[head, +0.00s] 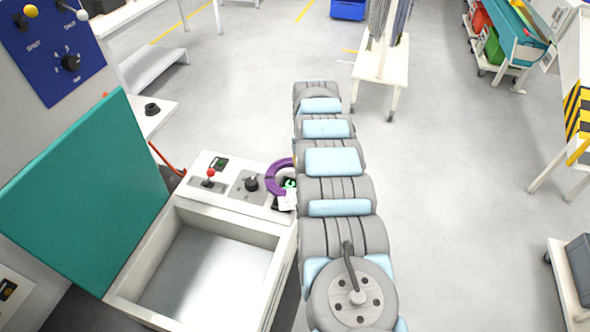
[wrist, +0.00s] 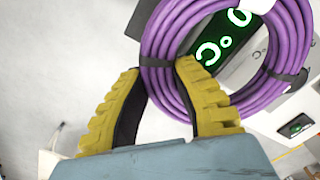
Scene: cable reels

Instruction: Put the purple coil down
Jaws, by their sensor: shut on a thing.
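The purple coil (head: 271,178) is at the right end of the machine's control ledge in the head view, partly hidden by my arm. In the wrist view the coil (wrist: 287,35) is a thick ring with dark ties. My gripper (wrist: 160,72) has its yellow fingers on either side of the ring's left part, one outside and one inside the hole, and grips it. A black display with green lit symbols (wrist: 226,40) shows through the hole. Whether the coil touches anything below is unclear. My fingers are hidden in the head view.
A joystick with a red knob (head: 210,172) and a black dial (head: 251,184) sit left of the coil. An open bin (head: 205,275) with a raised teal lid (head: 95,190) is in front.

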